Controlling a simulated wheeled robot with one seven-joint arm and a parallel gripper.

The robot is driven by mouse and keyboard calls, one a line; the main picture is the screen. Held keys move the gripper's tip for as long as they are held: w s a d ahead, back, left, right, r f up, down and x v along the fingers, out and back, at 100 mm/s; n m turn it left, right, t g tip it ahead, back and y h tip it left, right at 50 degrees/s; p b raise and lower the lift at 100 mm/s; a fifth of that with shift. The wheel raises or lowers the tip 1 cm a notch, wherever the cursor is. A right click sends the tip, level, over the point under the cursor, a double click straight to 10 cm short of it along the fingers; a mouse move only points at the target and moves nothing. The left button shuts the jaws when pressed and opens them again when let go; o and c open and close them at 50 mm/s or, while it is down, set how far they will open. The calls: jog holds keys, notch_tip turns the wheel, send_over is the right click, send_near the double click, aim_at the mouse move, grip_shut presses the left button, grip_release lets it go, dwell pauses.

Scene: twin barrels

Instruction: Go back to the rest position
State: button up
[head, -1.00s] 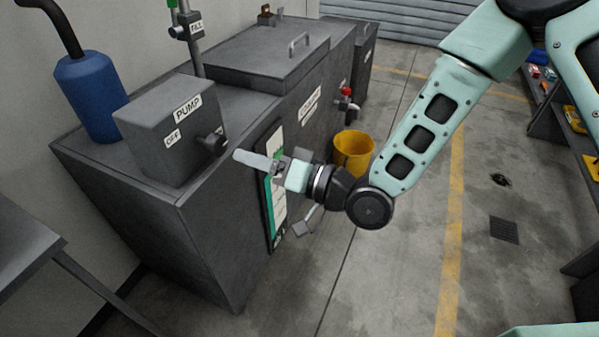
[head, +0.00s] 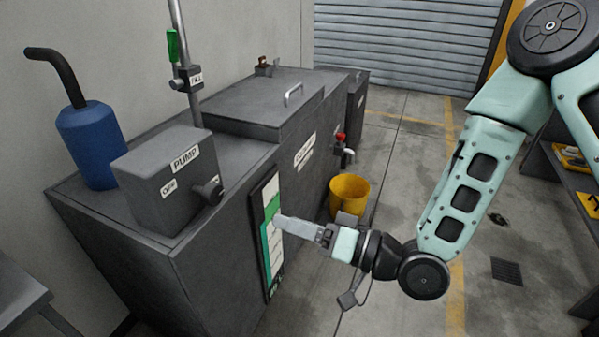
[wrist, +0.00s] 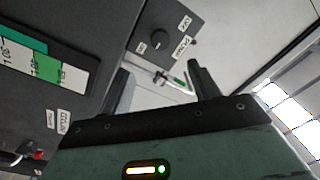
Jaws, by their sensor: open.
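My gripper (head: 293,226) is in front of the grey machine's near side, beside the green and white level gauge (head: 271,238), which it partly overlaps in the head view. In the wrist view its two fingers (wrist: 160,90) are spread apart with nothing between them. My arm reaches in from the upper right, bent low at the wrist. The pump box (head: 165,178) with its dark knob (head: 207,193) stands on the machine's top; the knob also shows in the wrist view (wrist: 158,39). I cannot tell whether the gripper touches the gauge.
A yellow bucket (head: 349,197) stands on the floor below a red-handled tap (head: 341,138). A blue canister (head: 90,145) stands behind the pump box. A shelf (head: 566,172) is at the right. A grey table (head: 18,290) is at lower left. The floor between is clear.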

jog(key=s+d+f+n+g+h, duration=0.2)
jog(key=s+d+n+g+h, duration=0.3)
jog(key=h, duration=0.6)
jog(key=s+d+r+m+g+h, duration=0.2)
jog(key=s+d+r+h, duration=0.3)
jog(key=s+d+r, duration=0.45)
notch_tip(320, 180, up, 15)
jog(key=s+p, duration=0.1)
jog(key=p, duration=1.6)
jog(key=shift+s+d+p, duration=0.2)
jog(key=shift+d+p, duration=0.1)
jog(key=shift+d, duration=0.1)
